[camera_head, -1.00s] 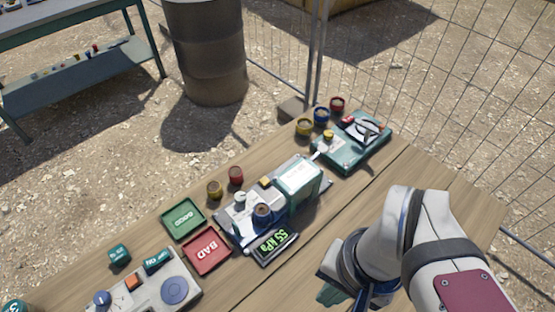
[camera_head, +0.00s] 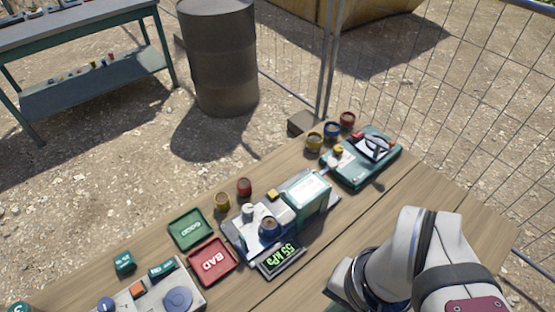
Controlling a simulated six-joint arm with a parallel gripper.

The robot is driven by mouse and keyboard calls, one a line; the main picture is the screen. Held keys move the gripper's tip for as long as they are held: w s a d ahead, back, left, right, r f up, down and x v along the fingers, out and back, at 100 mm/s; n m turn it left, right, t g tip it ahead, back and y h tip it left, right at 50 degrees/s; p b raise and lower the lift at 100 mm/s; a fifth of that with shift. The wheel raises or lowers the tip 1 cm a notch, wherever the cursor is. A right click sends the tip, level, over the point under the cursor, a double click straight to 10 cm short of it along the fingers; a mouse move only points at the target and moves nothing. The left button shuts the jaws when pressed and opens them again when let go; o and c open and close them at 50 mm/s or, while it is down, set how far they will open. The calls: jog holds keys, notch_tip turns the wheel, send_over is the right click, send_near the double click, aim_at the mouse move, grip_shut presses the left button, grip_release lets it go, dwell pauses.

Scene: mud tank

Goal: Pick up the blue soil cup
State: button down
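A blue soil cup (camera_head: 331,130) stands at the far edge of the table, between a yellow cup (camera_head: 314,141) and a red cup (camera_head: 347,120). A second blue cup (camera_head: 269,226), with brown soil in it, sits on the testing machine (camera_head: 308,195) in the middle of the table. My arm comes in from the lower right, and its wrist end is at the bottom edge, well apart from both blue cups. The fingertips of my gripper are cut off or hidden there, so its opening does not show.
A green GOOD tray (camera_head: 190,229) and a red BAD tray (camera_head: 211,261) lie left of the machine. Another yellow cup (camera_head: 222,201) and red cup (camera_head: 244,187) stand behind it. A teal device (camera_head: 361,157) sits right of the far cups. Bare wood lies between machine and arm.

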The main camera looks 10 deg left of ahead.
jog(key=c, duration=1.5)
grip_release()
jog(key=shift+c, duration=0.2)
jog(key=o, duration=1.3)
jog(key=shift+o, duration=0.2)
jog(key=n+h, duration=0.2)
jog(key=n, duration=3.2)
send_over(270, 223)
notch_tip(270, 223, down, 5)
notch_tip(270, 223, down, 14)
jog(key=shift+f, duration=0.1)
